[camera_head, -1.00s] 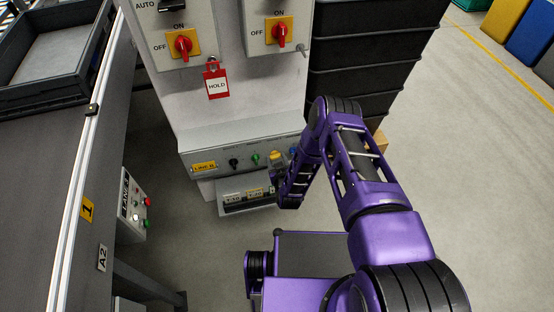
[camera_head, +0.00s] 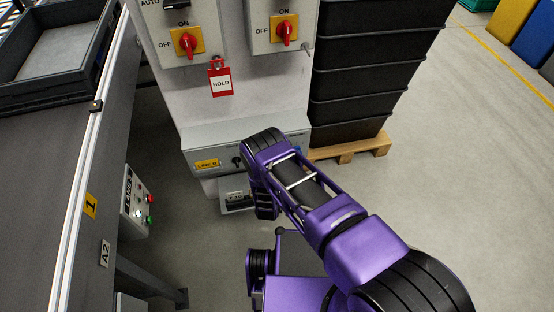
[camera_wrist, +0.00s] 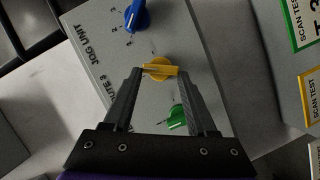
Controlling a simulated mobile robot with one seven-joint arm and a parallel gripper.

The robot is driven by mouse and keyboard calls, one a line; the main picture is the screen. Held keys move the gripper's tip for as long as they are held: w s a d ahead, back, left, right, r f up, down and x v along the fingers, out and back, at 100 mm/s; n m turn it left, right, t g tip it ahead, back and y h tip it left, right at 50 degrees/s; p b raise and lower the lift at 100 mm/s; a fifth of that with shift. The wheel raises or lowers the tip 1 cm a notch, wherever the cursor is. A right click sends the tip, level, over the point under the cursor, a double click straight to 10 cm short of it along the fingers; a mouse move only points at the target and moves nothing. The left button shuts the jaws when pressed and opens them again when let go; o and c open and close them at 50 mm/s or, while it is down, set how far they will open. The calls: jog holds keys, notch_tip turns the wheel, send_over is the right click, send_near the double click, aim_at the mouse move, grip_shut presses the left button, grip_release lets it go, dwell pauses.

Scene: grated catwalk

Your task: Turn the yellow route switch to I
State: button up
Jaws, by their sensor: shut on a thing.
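The yellow route switch (camera_wrist: 160,68) is a round knob with a raised grip bar on a grey panel (camera_wrist: 205,85), between a blue knob and a green knob. My gripper (camera_wrist: 160,73) is shut on the yellow knob, with one finger at each side of its bar in the wrist view. The printed marks around the yellow knob are too small or hidden to read. In the head view my purple arm hides the yellow knob and the gripper's fingers.
The blue knob (camera_wrist: 137,15) and green knob (camera_wrist: 177,117) sit close on either side. A black knob (camera_head: 237,161) is on the panel's left. Red switches (camera_head: 188,41) and a HOLD tag (camera_head: 221,82) are above. Black crates (camera_head: 365,70) stand on a pallet at right.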

jog(key=n, duration=0.1)
jog(key=n+t, duration=0.1)
jog(key=n, duration=0.1)
jog(key=n+t, duration=0.1)
jog(key=shift+a+f+n+h, duration=0.15)
jog(key=shift+f+n+h, duration=0.15)
jog(key=shift+f+n, duration=0.1)
dwell(0.5)
jog(key=o, duration=1.4)
jog(key=shift+c, duration=0.2)
